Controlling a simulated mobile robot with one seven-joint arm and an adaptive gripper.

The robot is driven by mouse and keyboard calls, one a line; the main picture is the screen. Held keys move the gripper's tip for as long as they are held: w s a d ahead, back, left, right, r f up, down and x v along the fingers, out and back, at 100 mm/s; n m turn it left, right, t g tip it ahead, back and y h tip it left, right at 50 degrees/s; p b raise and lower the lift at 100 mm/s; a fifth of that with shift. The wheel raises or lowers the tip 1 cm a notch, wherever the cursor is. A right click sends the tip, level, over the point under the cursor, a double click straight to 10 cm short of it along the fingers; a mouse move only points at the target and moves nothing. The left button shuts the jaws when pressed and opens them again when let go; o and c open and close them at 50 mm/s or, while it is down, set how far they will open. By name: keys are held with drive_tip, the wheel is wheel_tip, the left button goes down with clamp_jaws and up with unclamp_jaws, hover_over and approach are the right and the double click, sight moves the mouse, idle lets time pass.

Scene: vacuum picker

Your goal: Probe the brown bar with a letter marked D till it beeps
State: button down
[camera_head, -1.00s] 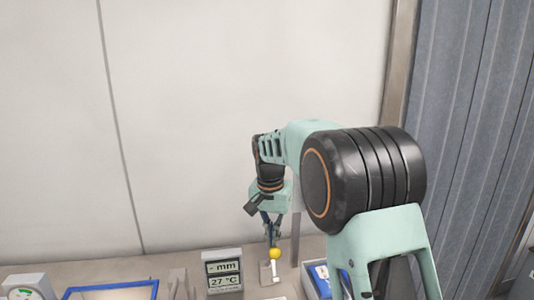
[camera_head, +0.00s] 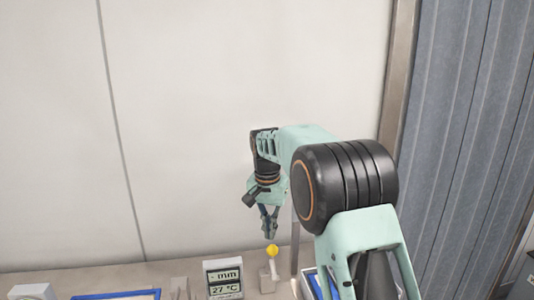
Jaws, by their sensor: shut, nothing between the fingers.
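My gripper (camera_head: 269,234) points down with its dark fingers shut and empty. Its tips are just above a yellow-topped probe (camera_head: 272,251); a small gap seems to show between them, though it is tiny here. The probe has a pale stem and stands nearly upright at a small grey-beige holder (camera_head: 267,280). A display box (camera_head: 223,279) left of it reads "- mm" and "27 °C". I cannot make out a brown bar or a letter D in this view.
A blue-edged frame (camera_head: 117,295) and a pale rounded device (camera_head: 32,291) are cut off at the lower left. Upright grey-beige pieces (camera_head: 180,288) stand left of the display. A blue-and-white box (camera_head: 312,284) is right of the probe, partly behind my arm. A wall backs the bench.

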drive_tip(key=shift+w+a+r, duration=0.1)
drive_tip(key=shift+w+r, duration=0.15)
drive_tip(key=shift+r, duration=0.7)
drive_tip(key=shift+w+r, duration=0.2)
drive_tip(key=shift+r, duration=0.75)
drive_tip(key=shift+w+a+r, duration=0.1)
drive_tip(key=shift+w+r, duration=0.15)
drive_tip(key=shift+r, duration=0.7)
